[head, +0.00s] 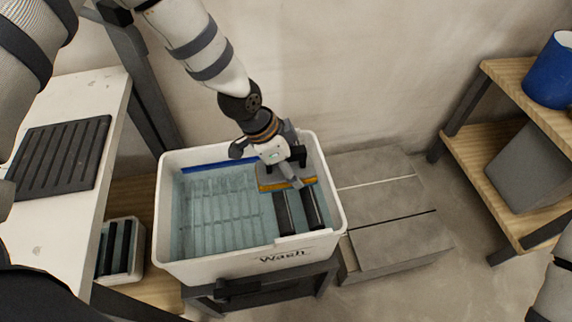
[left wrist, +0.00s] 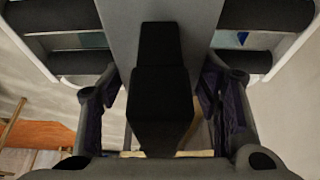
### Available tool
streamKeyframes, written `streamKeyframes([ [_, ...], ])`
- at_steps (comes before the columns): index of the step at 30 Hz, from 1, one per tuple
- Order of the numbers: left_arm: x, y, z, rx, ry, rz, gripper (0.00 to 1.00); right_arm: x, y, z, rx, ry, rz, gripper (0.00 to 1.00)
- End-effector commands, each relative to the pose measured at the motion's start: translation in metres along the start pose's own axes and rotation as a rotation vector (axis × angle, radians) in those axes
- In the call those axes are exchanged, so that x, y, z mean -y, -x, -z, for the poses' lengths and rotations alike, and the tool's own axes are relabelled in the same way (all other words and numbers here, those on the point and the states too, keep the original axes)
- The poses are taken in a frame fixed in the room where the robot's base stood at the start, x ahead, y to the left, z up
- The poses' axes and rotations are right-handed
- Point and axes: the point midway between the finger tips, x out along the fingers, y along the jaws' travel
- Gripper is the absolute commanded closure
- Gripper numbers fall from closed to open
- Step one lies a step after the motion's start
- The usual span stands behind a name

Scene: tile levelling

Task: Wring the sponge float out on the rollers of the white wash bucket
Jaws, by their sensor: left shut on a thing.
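The white wash bucket (head: 168,225), marked "Wash", stands in the middle of the head view with bluish water in it. Two dark rollers (head: 284,214) run along its right part. My left gripper (head: 288,163) is shut on the sponge float (head: 283,184), a grey plate with an orange-yellow sponge edge. The float is over the far part of the rollers; I cannot tell whether it touches them. In the left wrist view the float's dark handle (left wrist: 160,80) is between the fingers, with roller parts (left wrist: 84,62) on both sides. My right gripper is out of view.
A white table (head: 50,225) with a black ribbed pad (head: 60,155) is at the left. A smaller container (head: 122,262) sits below it. Grey tiles (head: 385,215) lie right of the bucket. A wooden shelf (head: 478,150) with a blue bucket (head: 552,75) is at far right.

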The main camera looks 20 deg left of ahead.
Motion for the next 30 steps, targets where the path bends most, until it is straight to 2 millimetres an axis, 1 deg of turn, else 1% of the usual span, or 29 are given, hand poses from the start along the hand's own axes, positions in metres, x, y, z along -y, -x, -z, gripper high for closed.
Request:
streamKeyframes([
  [2,-0.001,-0.002,0.0,0.003,0.001,-0.002,0.78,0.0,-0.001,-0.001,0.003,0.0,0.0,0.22],
  [9,-0.001,-0.009,0.015,0.003,0.0,-0.003,0.78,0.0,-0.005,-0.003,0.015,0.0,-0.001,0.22],
  [14,-0.001,-0.009,0.019,0.003,0.001,-0.002,0.78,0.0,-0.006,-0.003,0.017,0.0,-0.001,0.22],
  [21,-0.001,-0.016,0.034,0.002,-0.001,-0.002,0.78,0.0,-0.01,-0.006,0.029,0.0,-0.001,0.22],
  [30,0.0,-0.013,0.037,0.0,0.0,0.0,0.78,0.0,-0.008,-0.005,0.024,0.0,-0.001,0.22],
])
